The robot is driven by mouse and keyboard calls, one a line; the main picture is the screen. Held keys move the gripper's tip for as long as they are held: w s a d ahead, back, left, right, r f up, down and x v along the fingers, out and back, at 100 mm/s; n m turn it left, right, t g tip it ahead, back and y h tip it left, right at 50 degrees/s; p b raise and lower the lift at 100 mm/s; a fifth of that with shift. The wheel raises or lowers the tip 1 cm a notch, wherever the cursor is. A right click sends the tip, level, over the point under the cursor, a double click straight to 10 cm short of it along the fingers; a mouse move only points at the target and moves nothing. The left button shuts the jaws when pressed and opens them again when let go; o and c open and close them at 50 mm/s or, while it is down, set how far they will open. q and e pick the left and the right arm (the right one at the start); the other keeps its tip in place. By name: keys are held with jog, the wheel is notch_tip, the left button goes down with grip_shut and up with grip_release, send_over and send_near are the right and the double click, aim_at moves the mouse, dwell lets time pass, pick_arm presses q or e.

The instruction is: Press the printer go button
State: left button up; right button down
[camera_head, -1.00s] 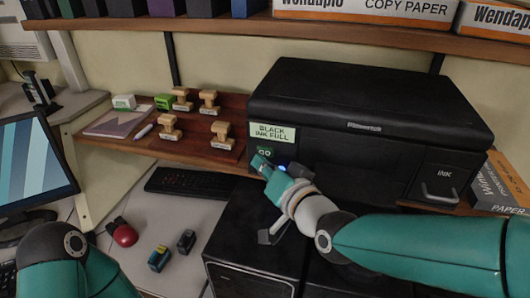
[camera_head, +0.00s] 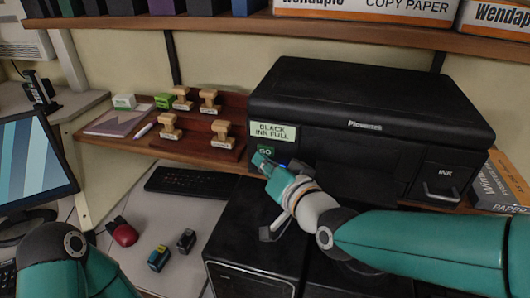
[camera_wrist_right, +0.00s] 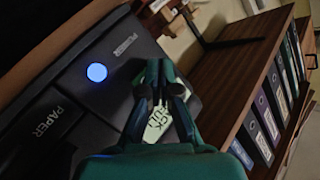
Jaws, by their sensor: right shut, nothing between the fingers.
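The black printer (camera_head: 370,100) stands on the wooden shelf. Its green GO button (camera_head: 265,150) is on the front left, just below the pale display (camera_head: 273,132) reading "BLACK INK FULL". My right gripper (camera_head: 259,161) is shut and empty, its fingertips just below the GO lettering; I cannot tell whether they touch the button. A lit blue power button (camera_wrist_right: 96,72) is beside the fingers. My left gripper is out of view.
Wooden stamps (camera_head: 170,127) stand on the shelf left of the printer. A black cabinet (camera_head: 250,250) stands under my right arm. A shelf (camera_head: 230,25) runs overhead.

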jog(key=shift+w+d, duration=0.1)
jog(key=shift+w, duration=0.15)
